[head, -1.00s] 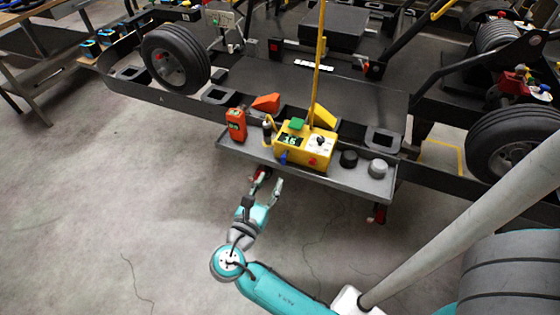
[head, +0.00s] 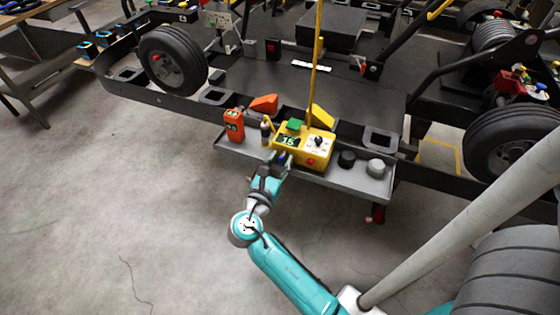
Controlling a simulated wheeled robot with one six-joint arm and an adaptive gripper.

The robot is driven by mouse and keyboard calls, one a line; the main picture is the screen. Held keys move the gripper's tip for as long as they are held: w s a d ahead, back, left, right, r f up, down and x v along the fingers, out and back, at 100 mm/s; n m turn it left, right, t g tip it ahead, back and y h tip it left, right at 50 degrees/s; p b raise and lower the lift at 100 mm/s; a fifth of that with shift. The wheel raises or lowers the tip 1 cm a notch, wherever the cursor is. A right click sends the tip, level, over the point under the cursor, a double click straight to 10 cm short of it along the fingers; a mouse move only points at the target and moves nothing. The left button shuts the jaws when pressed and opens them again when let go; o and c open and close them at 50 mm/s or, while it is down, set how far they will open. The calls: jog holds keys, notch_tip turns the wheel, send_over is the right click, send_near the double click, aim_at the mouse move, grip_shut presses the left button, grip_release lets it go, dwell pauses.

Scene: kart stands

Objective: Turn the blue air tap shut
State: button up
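The fingers mostly cover the tap. I cannot tell whether they touch it or have closed on it, nor which way the tap handle points.
On the grey tray (head: 330,181), an orange device (head: 234,125) and a dark bottle (head: 265,133) stand left of the box. A black knob (head: 346,160) and a grey knob (head: 376,168) sit to its right. The floor in front is clear.

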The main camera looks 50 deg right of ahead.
grip_shut()
jog(key=shift+m, duration=0.3)
jog(key=m, duration=0.3)
jog(key=shift+m, duration=0.4)
jog(key=m, duration=0.4)
jog(key=shift+m, duration=0.3)
jog(key=m, duration=0.4)
jog(key=shift+f+m, duration=0.1)
jog(key=shift+m, duration=2.3)
